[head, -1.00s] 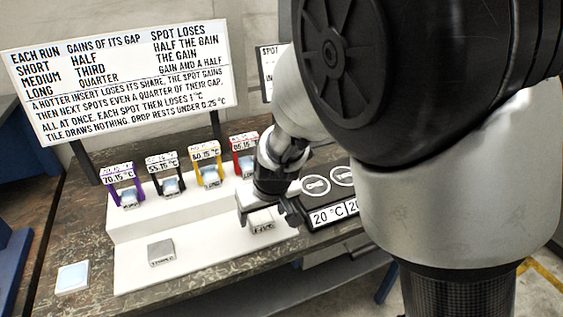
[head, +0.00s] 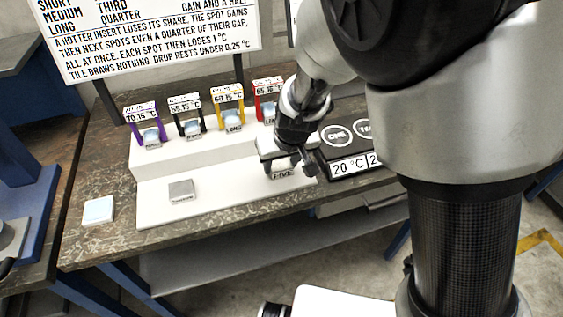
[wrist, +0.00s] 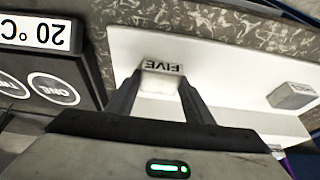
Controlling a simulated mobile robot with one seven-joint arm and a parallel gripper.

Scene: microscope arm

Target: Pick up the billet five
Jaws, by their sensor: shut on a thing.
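The billet five (head: 282,173) is a small pale block labelled FIVE at the right end of the low white step (head: 215,205). In the wrist view the billet (wrist: 162,68) sits between the two dark fingers, its label upside down. My gripper (head: 286,164) points down over it in the head view. The fingers (wrist: 161,88) are shut on the billet from both sides. The billet is at or very near the step's surface; I cannot tell whether it is lifted. Its upper part is partly hidden by the gripper in the head view.
Another grey billet (head: 181,191) lies left on the step. Several labelled holders, such as the purple one (head: 142,121), line the raised step behind. A black plate with round spots (head: 345,150) is close on the right. A pale tile (head: 98,210) lies left on the table.

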